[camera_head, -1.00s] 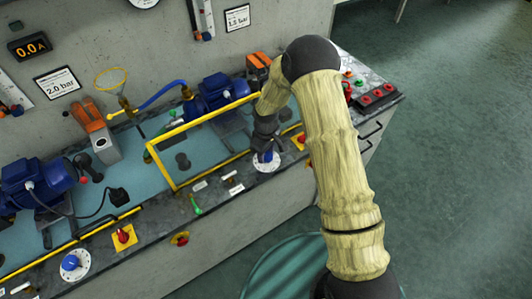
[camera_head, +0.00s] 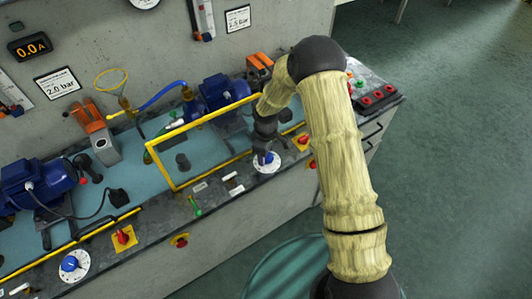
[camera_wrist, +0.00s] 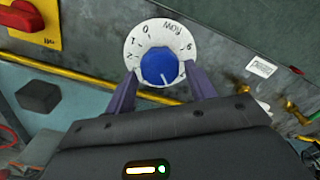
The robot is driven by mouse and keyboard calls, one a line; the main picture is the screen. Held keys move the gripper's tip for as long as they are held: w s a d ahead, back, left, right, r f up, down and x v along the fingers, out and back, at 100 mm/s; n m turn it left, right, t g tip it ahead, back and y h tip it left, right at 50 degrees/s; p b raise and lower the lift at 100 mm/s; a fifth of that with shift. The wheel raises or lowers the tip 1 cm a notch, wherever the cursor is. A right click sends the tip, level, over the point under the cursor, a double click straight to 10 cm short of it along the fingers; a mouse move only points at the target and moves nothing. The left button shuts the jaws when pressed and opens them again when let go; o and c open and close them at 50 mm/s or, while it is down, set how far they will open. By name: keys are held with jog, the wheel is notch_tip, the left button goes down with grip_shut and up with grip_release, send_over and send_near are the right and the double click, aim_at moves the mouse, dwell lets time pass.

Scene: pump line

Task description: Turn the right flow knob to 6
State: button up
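The right flow knob (camera_wrist: 159,67) is blue with a white pointer line, set in a white round dial (camera_wrist: 190,32) marked FLOW. In the wrist view the 0 is at the upper left and the 6 at the right. The pointer line is toward the bottom of the dial; I cannot read the number there. My gripper (camera_wrist: 160,72) is open, one finger on each side of the knob, with gaps seeming to show. In the head view the dial (camera_head: 267,168) shows just below my gripper (camera_head: 263,152).
A yellow switch plate with a red handle (camera_head: 303,141) stands close to the right of the dial. A yellow frame (camera_head: 175,164) and a green-handled valve (camera_head: 196,206) are to the left. A second blue knob (camera_head: 69,263) is at the far left.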

jog(key=shift+o, duration=0.4)
notch_tip(320, 180, up, 17)
jog(key=b, duration=0.2)
jog(key=shift+r, duration=0.15)
jog(key=shift+s, duration=0.1)
dwell(0.4)
jog(key=s+d+r+m+t, duration=0.1)
jog(key=s+d+r+m, duration=0.1)
jog(key=s+d+m, duration=0.4)
jog(key=s+d+r+m+t, duration=0.1)
jog(key=s+d+r+m, duration=0.1)
jog(key=s+d+m, duration=0.5)
jog(key=s+d, duration=0.3)
jog(key=s, duration=0.3)
jog(key=shift+d+m+t, duration=0.15)
jog(key=shift+m+t, duration=0.15)
jog(key=shift+r, duration=0.1)
